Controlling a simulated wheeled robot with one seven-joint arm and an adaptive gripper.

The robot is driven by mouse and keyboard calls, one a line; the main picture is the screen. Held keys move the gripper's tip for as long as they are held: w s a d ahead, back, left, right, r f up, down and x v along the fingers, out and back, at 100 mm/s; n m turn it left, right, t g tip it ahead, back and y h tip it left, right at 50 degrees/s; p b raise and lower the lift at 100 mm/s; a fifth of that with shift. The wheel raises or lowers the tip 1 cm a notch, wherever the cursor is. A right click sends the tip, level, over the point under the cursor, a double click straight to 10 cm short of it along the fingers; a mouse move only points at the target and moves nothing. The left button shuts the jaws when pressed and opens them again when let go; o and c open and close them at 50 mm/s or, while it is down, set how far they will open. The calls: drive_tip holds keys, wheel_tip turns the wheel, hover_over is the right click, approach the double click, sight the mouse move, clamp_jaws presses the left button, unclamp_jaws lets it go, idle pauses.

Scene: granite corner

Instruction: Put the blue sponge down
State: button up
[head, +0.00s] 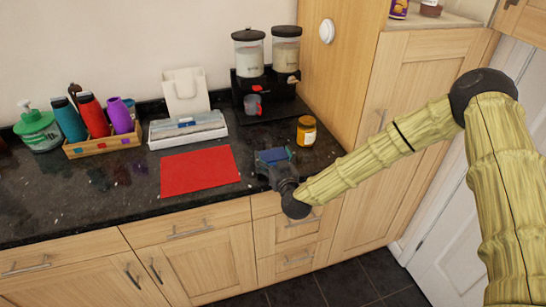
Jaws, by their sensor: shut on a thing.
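My gripper (272,167) is over the right part of the dark granite counter, near its front edge. It is shut on the blue sponge (272,155), which shows at the far side of the fingers. The gripper body hides part of the sponge. I cannot tell from this view whether the sponge touches the counter (122,205) or is held just above it.
A red mat (200,170) lies left of my gripper. A brown jar with a yellow lid (306,131) stands close behind right. Behind are a twin dispenser (267,60), a grey mug (253,104) and a white tray (187,128). A bottle crate (101,143) stands left.

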drive_tip(key=shift+f, duration=0.15)
drive_tip(key=o, duration=0.7)
drive_tip(key=shift+s+d, duration=0.1)
drive_tip(key=shift+s, duration=0.2)
drive_tip(key=b+v, duration=0.3)
drive_tip(key=v, duration=0.8)
drive_tip(key=shift+s+b, duration=0.2)
drive_tip(key=shift+b, duration=0.1)
